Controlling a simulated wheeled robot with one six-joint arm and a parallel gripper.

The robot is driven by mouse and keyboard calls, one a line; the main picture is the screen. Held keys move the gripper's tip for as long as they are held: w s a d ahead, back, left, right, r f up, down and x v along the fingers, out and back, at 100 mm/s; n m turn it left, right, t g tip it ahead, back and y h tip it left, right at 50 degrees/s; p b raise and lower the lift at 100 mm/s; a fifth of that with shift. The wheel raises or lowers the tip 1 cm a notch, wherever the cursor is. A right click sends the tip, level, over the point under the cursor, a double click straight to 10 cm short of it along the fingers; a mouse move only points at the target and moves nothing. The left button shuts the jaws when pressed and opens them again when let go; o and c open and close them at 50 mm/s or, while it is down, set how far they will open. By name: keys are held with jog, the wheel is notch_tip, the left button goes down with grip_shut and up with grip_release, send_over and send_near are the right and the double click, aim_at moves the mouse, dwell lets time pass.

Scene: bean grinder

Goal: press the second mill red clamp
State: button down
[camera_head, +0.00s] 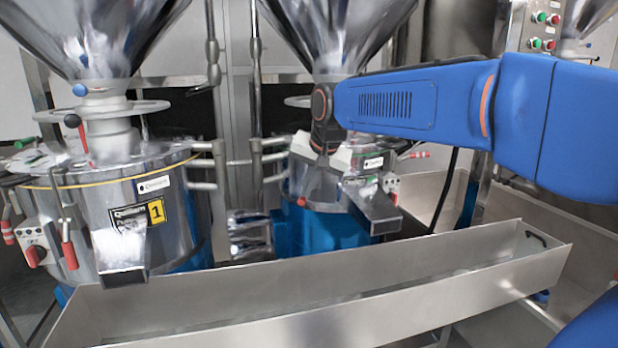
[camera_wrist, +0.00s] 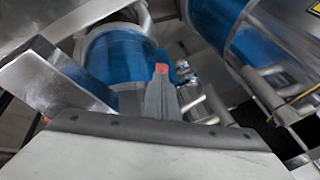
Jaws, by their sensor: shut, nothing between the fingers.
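The second mill (camera_head: 312,182) stands mid-picture in the head view, a steel drum over a blue base, partly covered by my wrist. A red-tipped handle (camera_head: 416,155) sticks out on its right, and a small red part (camera_head: 301,201) shows low on its front left. I cannot tell which is the clamp named. In the wrist view, the grey fingers of my gripper (camera_wrist: 160,90) are shut and empty. A red patch (camera_wrist: 161,68) shows at their tip; whether they touch it is unclear. The mill's blue base (camera_wrist: 115,58) and steel chute (camera_wrist: 58,82) lie beyond.
The first mill (camera_head: 125,200), labelled 1, stands at left with red handles and a chute. A long steel trough (camera_head: 310,300) runs across the front. Pipe frames (camera_head: 215,120) stand between the mills. A button panel (camera_head: 543,30) is at the upper right.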

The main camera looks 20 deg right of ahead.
jog(key=w+d+f+t+h, duration=0.2)
jog(key=w+f+t, duration=0.1)
jog(key=f, duration=0.7)
jog(key=shift+w+f+n, duration=0.15)
jog(key=shift+f+n, duration=0.1)
jog(key=shift+n, duration=0.15)
dwell(0.6)
jog(key=shift+d, duration=0.15)
dwell(0.4)
jog(key=shift+f, duration=0.1)
